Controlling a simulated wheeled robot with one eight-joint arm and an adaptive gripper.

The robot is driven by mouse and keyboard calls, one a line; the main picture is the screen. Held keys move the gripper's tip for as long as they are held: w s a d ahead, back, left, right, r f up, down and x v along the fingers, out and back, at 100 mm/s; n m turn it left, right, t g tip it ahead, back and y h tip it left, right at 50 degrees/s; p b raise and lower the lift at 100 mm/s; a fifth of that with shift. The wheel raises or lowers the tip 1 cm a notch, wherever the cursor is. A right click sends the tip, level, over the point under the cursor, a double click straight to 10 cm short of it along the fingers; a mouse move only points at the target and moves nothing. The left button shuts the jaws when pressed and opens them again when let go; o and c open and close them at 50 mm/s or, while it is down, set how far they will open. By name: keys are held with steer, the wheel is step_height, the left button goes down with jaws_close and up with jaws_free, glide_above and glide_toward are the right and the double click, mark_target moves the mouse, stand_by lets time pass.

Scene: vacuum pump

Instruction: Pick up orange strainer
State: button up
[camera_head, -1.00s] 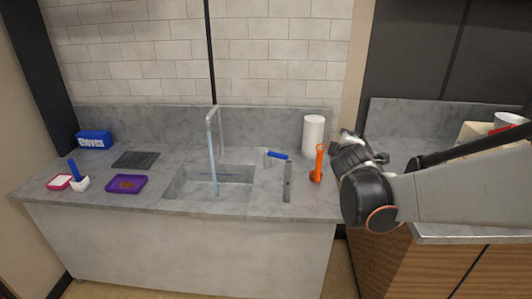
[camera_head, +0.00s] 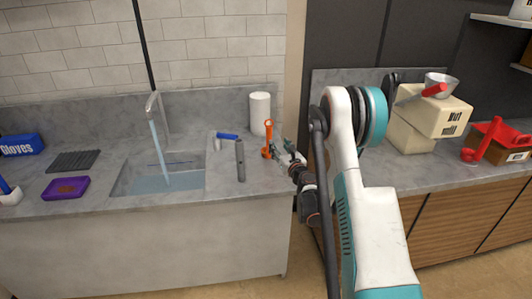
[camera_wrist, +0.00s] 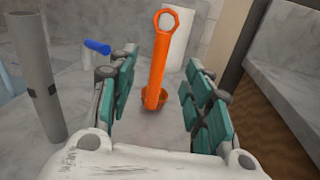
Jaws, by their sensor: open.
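The orange strainer (camera_head: 267,139) stands upright on the grey counter, right of the sink, with its ring-ended handle up. In the wrist view the strainer (camera_wrist: 158,70) is ahead and between my fingers, its small bowl on the counter. My gripper (camera_head: 283,152) is just to the right of the strainer in the head view. In the wrist view my gripper (camera_wrist: 160,100) is open, its teal pads apart on either side of the strainer, with gaps visible on both sides. Nothing is held.
A grey cylinder (camera_wrist: 36,75) stands close left of my gripper. A blue-handled tool (camera_head: 227,136) and a white paper roll (camera_head: 260,113) are near the strainer. The sink (camera_head: 160,175) has running water. A nut mill (camera_head: 430,118) stands on the right counter.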

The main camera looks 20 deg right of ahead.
mark_target(270, 134)
steer(key=shift+n, duration=0.4)
steer(key=w, duration=0.2)
steer(key=w+f+b, duration=0.1)
steer(key=w, duration=0.5)
steer(key=shift+w+d+f+b, duration=0.15)
steer(key=shift+d+f+b, duration=0.15)
steer(key=shift+d+b, duration=0.05)
steer(key=shift+w+d+r+b, duration=0.15)
steer(key=shift+w+b, duration=0.2)
steer(key=shift+w, duration=0.55)
steer(key=shift+w+d+b, duration=0.2)
steer(key=shift+w+b, duration=0.1)
steer(key=shift+w, duration=0.6)
steer(key=shift+w+d+r+b, duration=0.15)
steer(key=shift+w+b, duration=0.2)
steer(key=shift+w, duration=0.55)
jaws_close()
